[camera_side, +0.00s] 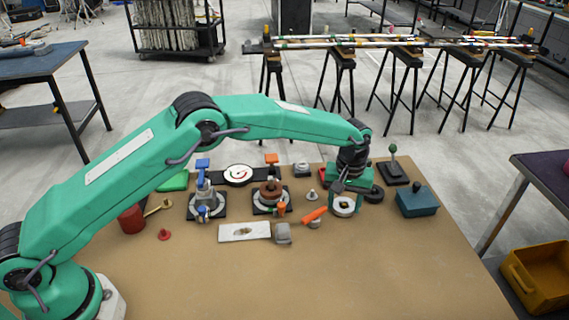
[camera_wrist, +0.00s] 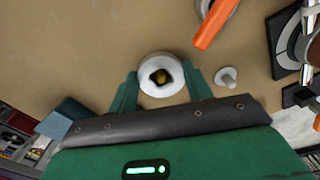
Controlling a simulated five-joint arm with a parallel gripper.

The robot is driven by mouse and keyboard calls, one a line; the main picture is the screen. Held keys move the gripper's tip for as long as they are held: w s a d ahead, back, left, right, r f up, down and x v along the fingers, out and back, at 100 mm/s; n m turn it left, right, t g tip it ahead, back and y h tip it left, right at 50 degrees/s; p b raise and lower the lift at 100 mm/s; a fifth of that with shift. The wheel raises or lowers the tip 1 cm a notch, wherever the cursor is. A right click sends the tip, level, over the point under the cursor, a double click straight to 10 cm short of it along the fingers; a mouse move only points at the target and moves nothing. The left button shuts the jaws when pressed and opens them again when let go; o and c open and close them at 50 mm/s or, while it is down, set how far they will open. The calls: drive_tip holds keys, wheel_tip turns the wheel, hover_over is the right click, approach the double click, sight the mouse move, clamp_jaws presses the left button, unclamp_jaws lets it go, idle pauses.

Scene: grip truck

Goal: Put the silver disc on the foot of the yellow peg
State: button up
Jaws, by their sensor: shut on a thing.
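The silver disc (camera_wrist: 146,88) is a thick pale ring with a dark square-like hole. In the side view the disc (camera_side: 337,211) is low at the right part of the bench. My gripper (camera_wrist: 160,73) is shut on the disc, one green finger on each side; in the side view my gripper (camera_side: 345,202) points down. A yellow-brown patch, perhaps the top of the yellow peg (camera_wrist: 161,76), shows inside the hole. I cannot tell whether the peg passes through the hole or stands below it. The peg's foot is not visible, and the disc's height above the bench is unclear.
An orange-handled thing (camera_side: 315,214) and a small grey cone (camera_side: 312,195) lie close left of the disc. A blue box (camera_side: 417,203), a black disc (camera_side: 375,194) and a lever stand (camera_side: 393,170) are to the right. The bench front (camera_side: 330,280) is clear.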

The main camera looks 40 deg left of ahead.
drive_tip(key=shift+f, duration=0.15)
drive_tip(key=o, duration=1.4)
wheel_tip(320, 180, up, 8)
drive_tip(key=shift+f, duration=0.25)
idle(0.5)
